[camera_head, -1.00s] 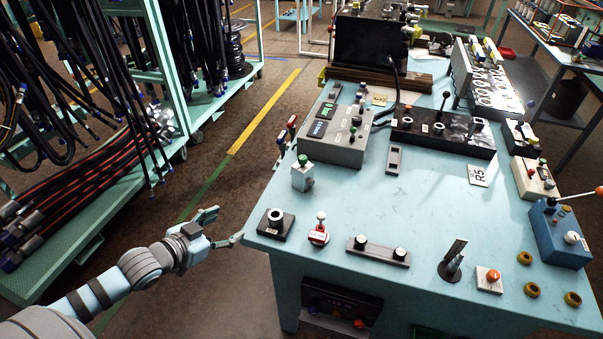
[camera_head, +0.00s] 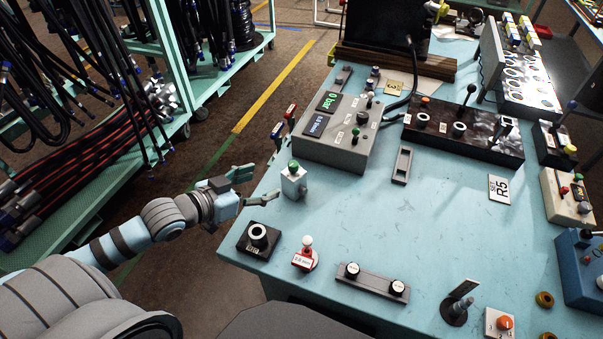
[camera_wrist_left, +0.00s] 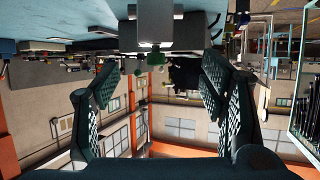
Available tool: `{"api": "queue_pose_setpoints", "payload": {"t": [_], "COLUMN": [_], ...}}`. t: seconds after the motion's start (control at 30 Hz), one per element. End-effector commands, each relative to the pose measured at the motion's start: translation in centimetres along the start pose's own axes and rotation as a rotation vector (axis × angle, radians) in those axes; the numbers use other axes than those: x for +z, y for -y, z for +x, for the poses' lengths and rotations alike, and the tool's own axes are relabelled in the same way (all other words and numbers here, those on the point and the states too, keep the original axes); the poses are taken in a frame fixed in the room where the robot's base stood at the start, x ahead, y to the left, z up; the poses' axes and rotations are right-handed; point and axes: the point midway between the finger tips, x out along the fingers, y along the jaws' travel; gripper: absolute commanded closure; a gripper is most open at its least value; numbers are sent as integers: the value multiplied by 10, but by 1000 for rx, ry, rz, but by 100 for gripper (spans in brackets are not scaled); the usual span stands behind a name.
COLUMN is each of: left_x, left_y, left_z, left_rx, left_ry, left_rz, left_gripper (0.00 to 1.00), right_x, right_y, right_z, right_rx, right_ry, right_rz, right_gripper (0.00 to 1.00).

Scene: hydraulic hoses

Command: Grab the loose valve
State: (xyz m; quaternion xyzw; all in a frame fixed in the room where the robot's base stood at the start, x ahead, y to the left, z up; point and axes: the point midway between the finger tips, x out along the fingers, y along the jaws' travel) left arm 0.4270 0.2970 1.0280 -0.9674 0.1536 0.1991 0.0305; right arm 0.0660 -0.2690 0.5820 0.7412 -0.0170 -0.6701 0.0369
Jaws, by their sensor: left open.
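A small pale-grey valve block (camera_head: 293,184) with a green knob on top stands upright at the table's left edge. I take it for the loose valve, though no label shows this. My left gripper (camera_head: 254,185) is just left of it, apart from it, with spread fingers and nothing between them. In the left wrist view, which looks upside down, the grey valve block (camera_wrist_left: 168,27) hangs from the top, ahead of the open left gripper (camera_wrist_left: 160,72). My right gripper is out of view.
On the blue table (camera_head: 350,215), a black fitting block (camera_head: 258,238), a red-and-white part (camera_head: 305,256) and a two-knob bar (camera_head: 374,281) lie nearer. A grey control box (camera_head: 338,138) stands behind the valve. A hose rack (camera_head: 120,200) is at the left.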

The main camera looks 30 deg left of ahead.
Motion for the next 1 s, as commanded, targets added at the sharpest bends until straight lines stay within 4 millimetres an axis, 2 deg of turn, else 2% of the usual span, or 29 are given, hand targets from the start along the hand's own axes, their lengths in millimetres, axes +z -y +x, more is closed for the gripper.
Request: {"api": "queue_pose_setpoints", "payload": {"t": [0.03,0.13,0.2,0.33,0.6,0.7,0.87,1.0], "left_x": [9,9,7,4,5,5,5,5], "left_y": [-1,-2,-1,-2,-3,-3,-3,-3], "left_z": [14,43,60,80,127,135,135,134], "left_rx": [2,5,2,4,6,7,6,6], "left_ry": [-9,-12,-9,-4,-3,-1,-1,-1], "left_rz": [-4,-9,-9,-3,-4,-1,1,1], "left_gripper": [35,35,35,35,35,35,35,56], "right_x": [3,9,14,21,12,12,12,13], "right_y": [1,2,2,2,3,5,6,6], "right_z": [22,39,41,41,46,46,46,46], "right_rx": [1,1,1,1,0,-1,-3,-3], "right_ry": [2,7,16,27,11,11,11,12], "right_rz": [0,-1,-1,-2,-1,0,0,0], "right_gripper": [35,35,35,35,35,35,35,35]}}
